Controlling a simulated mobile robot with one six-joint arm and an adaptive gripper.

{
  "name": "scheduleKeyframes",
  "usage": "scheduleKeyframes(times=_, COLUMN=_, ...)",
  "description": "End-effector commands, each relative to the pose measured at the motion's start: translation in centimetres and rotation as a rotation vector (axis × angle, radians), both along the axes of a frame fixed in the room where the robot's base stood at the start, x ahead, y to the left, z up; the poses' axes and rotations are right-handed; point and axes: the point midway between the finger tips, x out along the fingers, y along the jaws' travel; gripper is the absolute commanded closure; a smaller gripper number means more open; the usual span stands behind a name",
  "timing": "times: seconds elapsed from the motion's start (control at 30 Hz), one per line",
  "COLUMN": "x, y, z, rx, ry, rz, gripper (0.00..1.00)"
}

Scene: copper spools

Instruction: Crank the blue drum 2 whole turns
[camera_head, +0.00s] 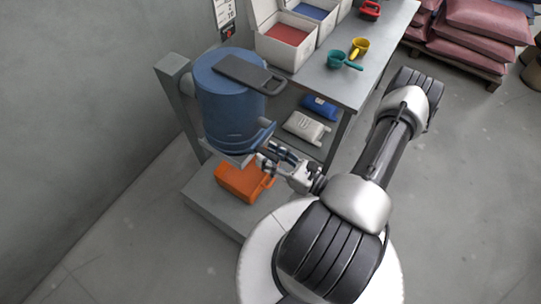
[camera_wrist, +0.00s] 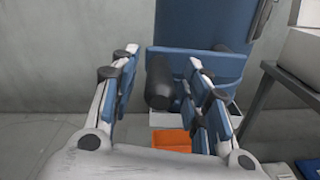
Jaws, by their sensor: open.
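The blue drum (camera_head: 228,115) stands upright in a grey frame (camera_head: 178,90) in the head view. A dark grey flat piece with a loop end (camera_head: 245,73) lies on its top. The drum's lower part fills the top of the wrist view (camera_wrist: 205,20), with a blue curved band (camera_wrist: 228,66) below it. A black cylindrical grip (camera_wrist: 159,82) sits in front of the band, between my fingers in the picture. My gripper (camera_head: 271,160) is open at the drum's lower right side. Its fingers (camera_wrist: 161,60) flank the grip with visible gaps. The grip is hard to make out in the head view.
An orange container (camera_head: 243,182) sits on the grey base (camera_head: 205,205) under the drum. A table (camera_head: 375,50) stands to the right, with white boxes (camera_head: 268,50) and teal (camera_head: 336,58) and yellow (camera_head: 360,46) scoops. Bags (camera_head: 304,126) lie beneath it. A wall stands left.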

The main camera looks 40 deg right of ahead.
Motion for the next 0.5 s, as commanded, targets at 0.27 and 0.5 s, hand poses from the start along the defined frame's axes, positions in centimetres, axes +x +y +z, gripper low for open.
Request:
scheduleKeyframes(times=0.27, x=-0.1, y=-0.1, z=0.0, rx=0.000, ry=0.000, rz=-0.001, gripper=0.57)
scheduleKeyframes(times=0.5, x=-2.4, y=-1.0, z=0.0, rx=-0.001, ry=-0.001, rz=-0.007, gripper=0.57)
